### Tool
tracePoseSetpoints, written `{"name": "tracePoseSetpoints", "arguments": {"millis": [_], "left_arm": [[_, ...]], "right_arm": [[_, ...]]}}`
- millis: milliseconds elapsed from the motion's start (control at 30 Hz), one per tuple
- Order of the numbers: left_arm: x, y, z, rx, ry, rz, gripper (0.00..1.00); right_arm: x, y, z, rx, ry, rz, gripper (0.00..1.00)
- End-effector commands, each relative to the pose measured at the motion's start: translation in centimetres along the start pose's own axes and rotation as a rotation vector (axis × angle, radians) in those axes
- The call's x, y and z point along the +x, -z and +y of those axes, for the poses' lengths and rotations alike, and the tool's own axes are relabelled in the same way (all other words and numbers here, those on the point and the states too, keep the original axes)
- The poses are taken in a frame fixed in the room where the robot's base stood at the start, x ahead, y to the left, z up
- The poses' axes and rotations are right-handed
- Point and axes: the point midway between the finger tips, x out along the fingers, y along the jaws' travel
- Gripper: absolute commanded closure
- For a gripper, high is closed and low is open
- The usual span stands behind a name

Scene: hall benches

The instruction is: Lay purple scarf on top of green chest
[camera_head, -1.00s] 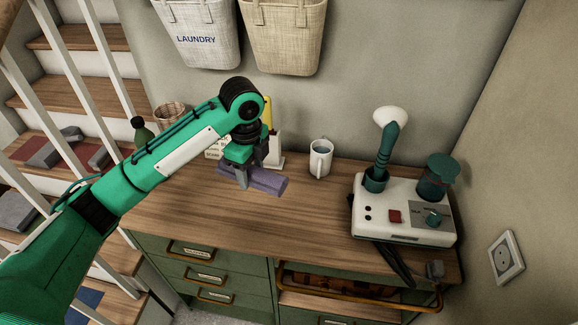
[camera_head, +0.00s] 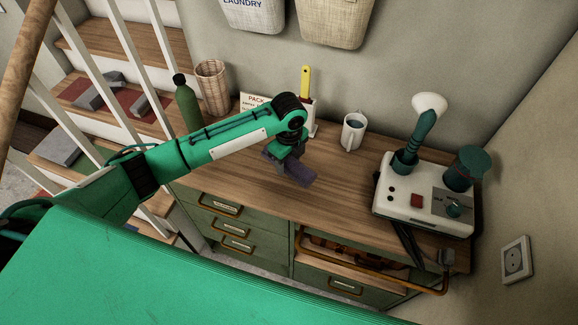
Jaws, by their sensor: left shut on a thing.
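The purple scarf (camera_head: 302,178) is a small folded bundle in the middle of the picture. My left gripper (camera_head: 285,164) is shut on it from above and hides part of it. The scarf lies tilted over the wooden top of the green chest (camera_head: 245,185); I cannot tell whether it touches the top. The chest has green drawer fronts with brass label handles. My right gripper is not in view.
A white mug (camera_head: 353,132), a white appliance (camera_head: 425,200) and a green bottle (camera_head: 187,105) stand on or by the chest top. A wicker basket (camera_head: 212,88) is at the back left. Bare wood lies between the scarf and the appliance.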

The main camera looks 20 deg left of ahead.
Motion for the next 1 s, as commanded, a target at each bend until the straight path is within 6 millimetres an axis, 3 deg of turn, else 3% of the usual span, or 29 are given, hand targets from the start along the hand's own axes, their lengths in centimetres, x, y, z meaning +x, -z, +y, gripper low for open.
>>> {"name": "tracePoseSetpoints", "arguments": {"millis": [400,767,800,900,1000], "left_arm": [[4.6,0.0,0.0,0.000,0.001,0.000,0.71],[5.0,0.0,0.0,0.000,0.001,0.000,0.71],[5.1,0.0,0.0,-0.001,0.001,0.000,0.45],[5.0,0.0,0.0,0.000,0.001,0.000,0.25],[5.0,0.0,0.0,0.000,0.001,0.000,0.25]], "right_arm": [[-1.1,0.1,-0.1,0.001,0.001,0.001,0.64],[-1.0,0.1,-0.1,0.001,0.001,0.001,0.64],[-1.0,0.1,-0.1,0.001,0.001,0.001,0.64],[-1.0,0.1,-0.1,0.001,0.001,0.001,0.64],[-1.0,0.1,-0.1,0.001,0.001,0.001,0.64]]}}
